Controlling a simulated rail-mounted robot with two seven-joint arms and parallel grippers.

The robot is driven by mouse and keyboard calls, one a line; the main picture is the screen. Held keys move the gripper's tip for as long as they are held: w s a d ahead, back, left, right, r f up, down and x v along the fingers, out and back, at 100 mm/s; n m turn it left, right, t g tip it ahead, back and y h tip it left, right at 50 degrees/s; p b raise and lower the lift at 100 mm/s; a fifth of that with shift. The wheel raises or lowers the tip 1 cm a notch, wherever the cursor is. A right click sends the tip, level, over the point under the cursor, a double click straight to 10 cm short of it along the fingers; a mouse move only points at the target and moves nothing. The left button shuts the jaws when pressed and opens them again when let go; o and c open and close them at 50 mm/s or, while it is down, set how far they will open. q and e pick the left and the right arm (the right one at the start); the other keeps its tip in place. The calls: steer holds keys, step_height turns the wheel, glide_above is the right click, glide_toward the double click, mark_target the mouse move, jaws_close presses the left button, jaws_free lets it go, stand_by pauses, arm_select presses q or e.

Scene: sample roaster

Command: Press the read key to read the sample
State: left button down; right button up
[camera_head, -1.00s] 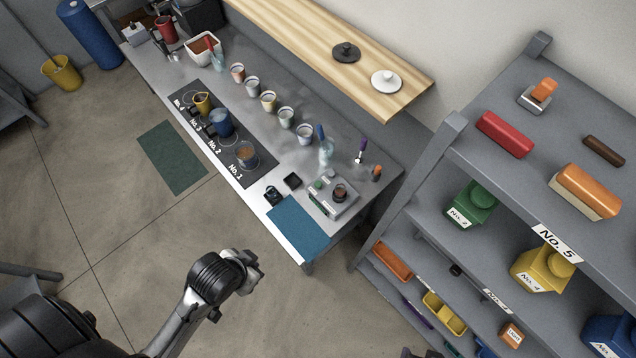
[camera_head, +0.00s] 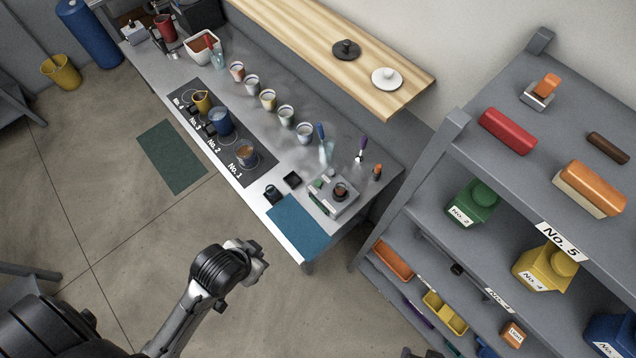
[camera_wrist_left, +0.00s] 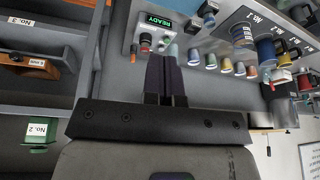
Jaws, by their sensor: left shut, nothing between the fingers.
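The reader (camera_head: 335,193) is a small grey box at the near right end of the bench, with a dark round cup or well on top. In the left wrist view its green display (camera_wrist_left: 159,20) says READY, and a red-topped button (camera_wrist_left: 145,39) and a small green one (camera_wrist_left: 164,41) show close to my fingertips. I cannot tell which is the read key. My left gripper (camera_head: 262,254) is in front of the bench, apart from the reader. In the wrist view its fingers (camera_wrist_left: 166,62) are together and empty. My right gripper is not in view.
A blue mat (camera_head: 298,227) lies at the bench's near corner. A black cup (camera_head: 272,194) and a small black tray (camera_head: 292,180) are beside the reader. A grey shelf rack (camera_head: 450,140) with bottles stands at right.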

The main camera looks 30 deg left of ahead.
arm_select(q)
steer(key=w+m+t+b, duration=0.45)
steer(key=w+b, duration=0.65)
steer(key=w, duration=1.6)
steer(key=w+a+f+m+g+h+b, duration=0.1)
steer(key=w+f+m+h, duration=0.2)
steer(key=f, duration=0.5)
steer(key=w+a+f+m+g+h+b, duration=0.1)
steer(key=w+f+m+h, duration=0.2)
steer(key=w+f+m, duration=0.3)
step_height(320, 180, down, 4)
steer(key=shift+w+a+r+m, duration=0.15)
steer(key=shift+w+r+m, duration=0.1)
steer(key=shift+m, duration=0.9)
steer(key=shift+f+b, duration=0.15)
steer(key=shift+b, duration=0.15)
